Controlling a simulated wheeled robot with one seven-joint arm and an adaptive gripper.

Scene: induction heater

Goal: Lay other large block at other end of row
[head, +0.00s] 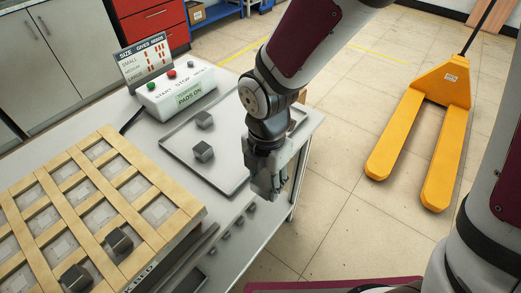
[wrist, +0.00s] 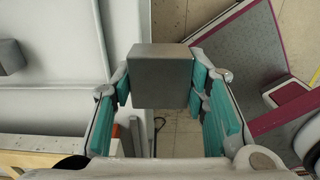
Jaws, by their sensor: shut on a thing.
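My gripper (head: 268,190) hangs over the right edge of the tray, close to the table's front edge. In the wrist view its teal-padded fingers are shut on a grey block (wrist: 160,77). The gripper mostly hides this block in the head view. Two dark grey blocks rest on the metal tray (head: 225,172), a far one (head: 204,120) and a nearer one (head: 203,151). Two more grey blocks sit on the wooden grid of pads (head: 105,158), one at its front edge (head: 120,241) and one lower left (head: 76,278).
Several small dark pieces (head: 240,220) lie along the table's front edge. A yellow pallet jack (head: 430,120) stands on the floor at right.

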